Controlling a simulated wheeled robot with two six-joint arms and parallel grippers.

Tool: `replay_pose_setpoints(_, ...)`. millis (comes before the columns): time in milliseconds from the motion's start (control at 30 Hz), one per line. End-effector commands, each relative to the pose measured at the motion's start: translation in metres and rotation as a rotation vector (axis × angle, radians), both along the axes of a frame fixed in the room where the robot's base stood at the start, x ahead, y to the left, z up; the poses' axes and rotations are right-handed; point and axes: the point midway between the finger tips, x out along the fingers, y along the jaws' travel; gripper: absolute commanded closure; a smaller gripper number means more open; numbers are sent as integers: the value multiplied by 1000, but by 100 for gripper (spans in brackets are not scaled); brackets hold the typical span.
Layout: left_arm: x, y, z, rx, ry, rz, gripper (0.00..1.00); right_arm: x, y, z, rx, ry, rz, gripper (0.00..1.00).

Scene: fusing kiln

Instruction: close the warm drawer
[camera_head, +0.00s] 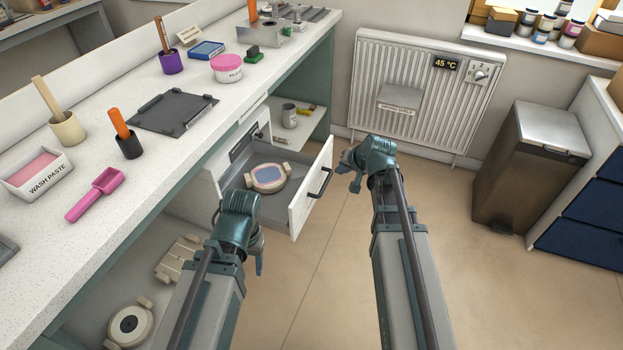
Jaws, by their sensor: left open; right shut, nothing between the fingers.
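The warm drawer (310,186) is pulled out from under the speckled counter. Its white front has a dark bar handle (320,183) and faces right. Inside lies a round cream-rimmed piece with a blue centre (269,178). My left gripper (258,262) is in front of the drawer's near side, below its front panel in the picture; its fingers are mostly hidden behind its wrist. My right gripper (346,161) is to the right of the drawer front, apart from the handle, with its fingers toward the left. It is shut and empty.
The counter (200,100) runs along the left with a pink scoop (95,194), a dark tray (173,112) and pots on it. A radiator (420,95) and a bin (530,165) stand behind right. Floor right of the drawer is clear.

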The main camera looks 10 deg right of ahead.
Motion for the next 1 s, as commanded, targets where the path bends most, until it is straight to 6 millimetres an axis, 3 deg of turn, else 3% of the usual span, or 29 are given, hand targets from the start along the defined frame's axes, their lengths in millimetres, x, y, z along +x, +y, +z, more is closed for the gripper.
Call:
replay_pose_setpoints(167,0,0,-9,0,0,0,40,5,2,-9,0,1,2,100)
replay_pose_setpoints(767,0,0,-88,1,0,0,40,61,20,-88,-2,2,4,100)
replay_pose_setpoints(800,0,0,-80,1,0,0,40,64,27,-80,-2,2,6,100)
replay_pose_setpoints(1000,0,0,-79,1,0,0,40,76,46,-79,-3,2,5,100)
